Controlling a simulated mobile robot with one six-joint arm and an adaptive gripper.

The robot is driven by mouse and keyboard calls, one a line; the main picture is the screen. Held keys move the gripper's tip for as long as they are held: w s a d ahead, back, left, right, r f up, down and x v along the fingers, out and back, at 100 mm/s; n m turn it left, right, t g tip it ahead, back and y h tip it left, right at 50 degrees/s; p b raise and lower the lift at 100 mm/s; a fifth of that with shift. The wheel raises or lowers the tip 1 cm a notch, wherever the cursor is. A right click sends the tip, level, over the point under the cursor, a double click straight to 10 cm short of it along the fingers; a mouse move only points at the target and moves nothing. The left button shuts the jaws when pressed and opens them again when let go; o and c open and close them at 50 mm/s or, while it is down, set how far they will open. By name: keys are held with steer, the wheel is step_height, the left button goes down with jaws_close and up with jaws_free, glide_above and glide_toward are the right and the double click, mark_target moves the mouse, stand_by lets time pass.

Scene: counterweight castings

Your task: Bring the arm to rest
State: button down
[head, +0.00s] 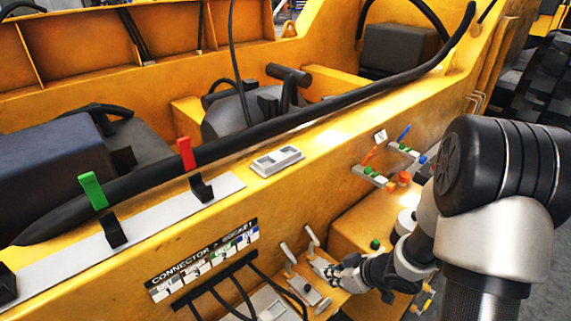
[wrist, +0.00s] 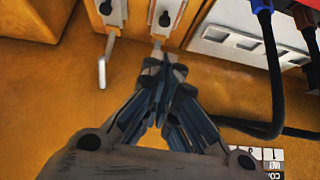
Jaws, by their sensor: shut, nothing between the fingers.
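My gripper (head: 322,266) is at the lower middle of the head view, beside the yellow machine wall. In the wrist view my gripper (wrist: 160,88) has its dark fingers together with nothing held. Two small grey levers (head: 312,238) stand on the panel close to the fingertips. In the wrist view one lever (wrist: 103,68) is left of the fingers, clear of them. The other lever's mount (wrist: 167,12) lies just beyond the fingertips, which hide part of that lever. I cannot tell whether they touch it.
A connector and socket label (head: 205,262) and black cables (head: 245,290) are left of my gripper. Green (head: 92,190) and red (head: 186,153) clips stand on the rail above. Small coloured controls (head: 376,177) sit up to the right. A thick black hose (head: 300,118) runs along the beam.

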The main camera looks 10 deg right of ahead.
steer(key=w+d+r+m+t+h+b, duration=0.1)
steer(key=w+d+r+h+b, duration=0.1)
steer(key=d+r+h, duration=0.4)
steer(key=s+d+r+m+h+b, duration=0.1)
steer(key=s+r+m+h+b, duration=0.15)
steer(key=s+r, duration=0.5)
steer(key=s+a+r+m+g+y+b, duration=0.1)
steer(key=s+a+r+y, duration=0.1)
steer(key=s+a, duration=0.3)
steer(key=s+a+r+m+g+y+b, duration=0.1)
steer(key=s+a, duration=0.4)
steer(key=s, duration=0.6)
steer(key=shift+s+r+m+g+y, duration=0.2)
steer(key=shift+r+m+g+y, duration=0.15)
steer(key=shift+r+m, duration=0.35)
steer(key=c, duration=2.3)
jaws_free()
steer(key=shift+a, duration=0.1)
